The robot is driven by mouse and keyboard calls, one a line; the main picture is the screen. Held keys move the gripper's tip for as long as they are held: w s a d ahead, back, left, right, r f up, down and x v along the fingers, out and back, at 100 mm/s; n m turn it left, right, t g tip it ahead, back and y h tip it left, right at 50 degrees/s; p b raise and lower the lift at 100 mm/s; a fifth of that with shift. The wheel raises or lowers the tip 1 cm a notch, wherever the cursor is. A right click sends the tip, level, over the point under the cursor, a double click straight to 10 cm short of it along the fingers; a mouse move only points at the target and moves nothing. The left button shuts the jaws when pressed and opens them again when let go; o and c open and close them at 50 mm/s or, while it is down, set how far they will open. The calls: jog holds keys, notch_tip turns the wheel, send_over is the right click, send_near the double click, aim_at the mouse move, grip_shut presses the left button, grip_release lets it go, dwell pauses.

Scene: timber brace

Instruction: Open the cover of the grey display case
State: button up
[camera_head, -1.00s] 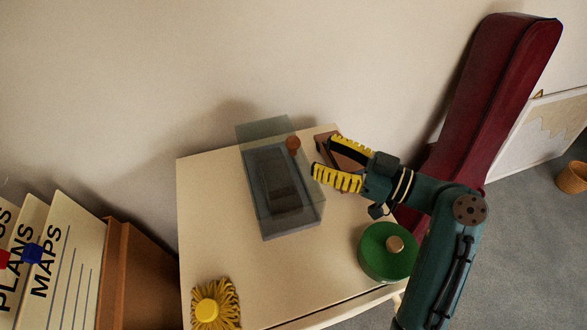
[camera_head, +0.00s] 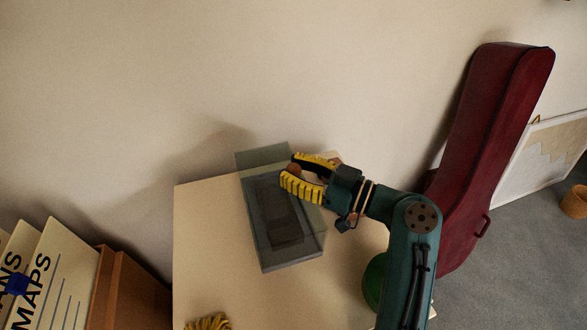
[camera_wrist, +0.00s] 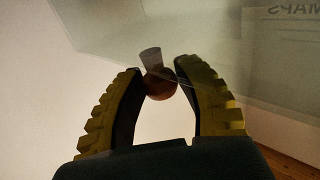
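The grey display case (camera_head: 290,255) stands on the cream table top. Its clear, smoky cover (camera_head: 264,157) sits over the dark grey base, and a dark block shows inside. A round brown knob (camera_wrist: 160,84) on the cover lies between my gripper's fingers in the wrist view, near the fingertips. My gripper (camera_head: 292,171) has yellow ribbed fingers, spread on either side of the knob. In the head view the fingers partly hide the knob.
A green round object (camera_head: 373,282) on the table is partly hidden behind my arm. A yellow fringed thing (camera_head: 208,323) is at the front left. File folders (camera_head: 60,270) stand left of the table. A dark red instrument case (camera_head: 490,140) leans right. The wall is close behind.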

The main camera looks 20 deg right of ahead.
grip_shut()
jog(key=shift+r, duration=0.1)
